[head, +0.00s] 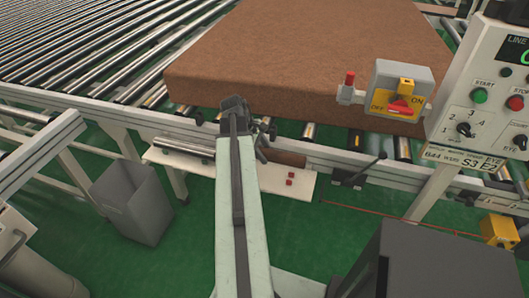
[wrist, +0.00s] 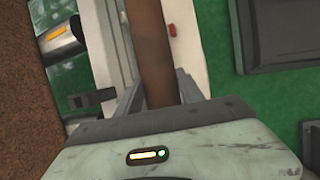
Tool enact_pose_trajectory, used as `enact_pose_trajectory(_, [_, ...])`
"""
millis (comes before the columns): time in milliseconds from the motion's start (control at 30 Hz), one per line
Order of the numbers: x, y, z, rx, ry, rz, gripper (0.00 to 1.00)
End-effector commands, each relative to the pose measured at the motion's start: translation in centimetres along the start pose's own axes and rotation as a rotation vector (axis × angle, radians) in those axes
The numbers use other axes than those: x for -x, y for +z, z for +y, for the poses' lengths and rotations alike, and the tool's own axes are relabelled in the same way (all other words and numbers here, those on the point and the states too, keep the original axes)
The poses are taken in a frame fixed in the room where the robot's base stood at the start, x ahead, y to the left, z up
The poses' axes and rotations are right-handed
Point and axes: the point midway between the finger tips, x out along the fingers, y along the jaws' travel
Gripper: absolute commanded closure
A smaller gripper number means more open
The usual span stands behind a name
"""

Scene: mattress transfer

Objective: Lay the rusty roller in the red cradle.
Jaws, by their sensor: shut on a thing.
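The rusty roller (head: 289,158) is a brown cylinder at the shelf's back side in the head view, its left part hidden behind my arm. In the wrist view the roller (wrist: 153,45) runs lengthwise between the fingers of my gripper (wrist: 157,88), which is shut on it. I cannot tell whether it touches the shelf or hangs just above. The red cradle (head: 291,174) shows as two small red blocks on the white shelf, in front of the roller and apart from it. One red block (wrist: 173,29) shows right of the roller in the wrist view. My gripper is hidden in the head view.
The white shelf (head: 255,185) hangs below the conveyor frame (head: 330,158). A silver roller (head: 186,147) lies at its left. A brown mattress (head: 300,60) rests on the conveyor above. A switch box (head: 402,75), a black lever (head: 370,168) and a grey bin (head: 133,200) stand nearby.

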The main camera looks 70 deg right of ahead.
Motion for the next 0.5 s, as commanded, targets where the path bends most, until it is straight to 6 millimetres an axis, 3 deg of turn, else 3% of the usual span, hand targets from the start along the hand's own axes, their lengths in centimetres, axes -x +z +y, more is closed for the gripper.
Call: enact_pose_trajectory(500, [-5.5,-2.3,-1.2,0.001,0.001,-0.001,1.00])
